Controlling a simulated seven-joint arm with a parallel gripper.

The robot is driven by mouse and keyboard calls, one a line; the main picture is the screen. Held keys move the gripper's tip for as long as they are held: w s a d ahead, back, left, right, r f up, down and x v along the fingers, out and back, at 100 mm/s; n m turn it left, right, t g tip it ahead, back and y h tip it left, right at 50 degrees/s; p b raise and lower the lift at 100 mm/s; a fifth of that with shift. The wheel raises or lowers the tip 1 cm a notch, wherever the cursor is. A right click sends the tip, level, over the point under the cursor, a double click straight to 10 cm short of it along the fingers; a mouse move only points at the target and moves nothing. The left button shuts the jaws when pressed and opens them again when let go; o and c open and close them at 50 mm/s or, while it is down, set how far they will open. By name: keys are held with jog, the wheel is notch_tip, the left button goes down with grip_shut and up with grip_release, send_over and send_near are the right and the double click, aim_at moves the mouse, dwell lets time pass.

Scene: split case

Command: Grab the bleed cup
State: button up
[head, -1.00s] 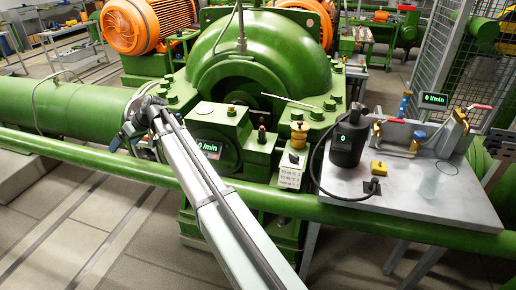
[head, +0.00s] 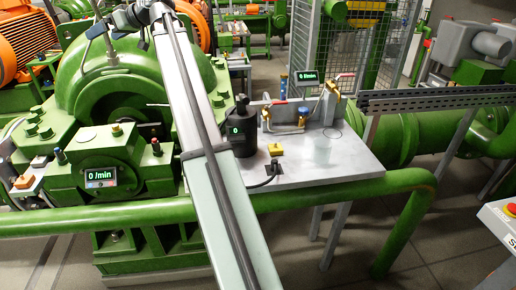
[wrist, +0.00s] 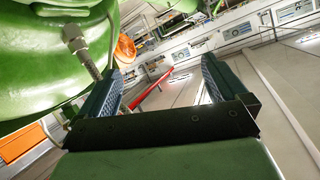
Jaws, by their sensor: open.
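A clear, see-through cup (head: 322,151), which I take to be the bleed cup, stands upright on the grey bench (head: 352,168) right of the green pump. My gripper (wrist: 165,82) is open in the wrist view, with nothing between its two dark ribbed fingers. In the head view my gripper sits at the upper left, over the green pump casing, well away from the cup. The cup is not in the wrist view.
A green pipe (head: 330,190) runs along the bench's front.

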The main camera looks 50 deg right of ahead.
jog(key=s+d+r+m+t+h, duration=0.2)
jog(key=s+d+r+t+h, duration=0.1)
jog(key=s+d+r, duration=1.4)
jog(key=m+g+h, duration=0.6)
jog(key=m+g, duration=0.2)
jog(key=g, duration=0.3)
send_over(321, 151)
jog(key=s, duration=0.3)
notch_tip(321, 151, down, 41)
jog(key=x, duration=0.8)
jog(key=shift+s+f, duration=0.1)
jog(key=shift+s, duration=0.1)
jog(key=shift+x, duration=2.6)
jog(key=shift+s+d, duration=0.15)
jog(key=shift+s, duration=0.05)
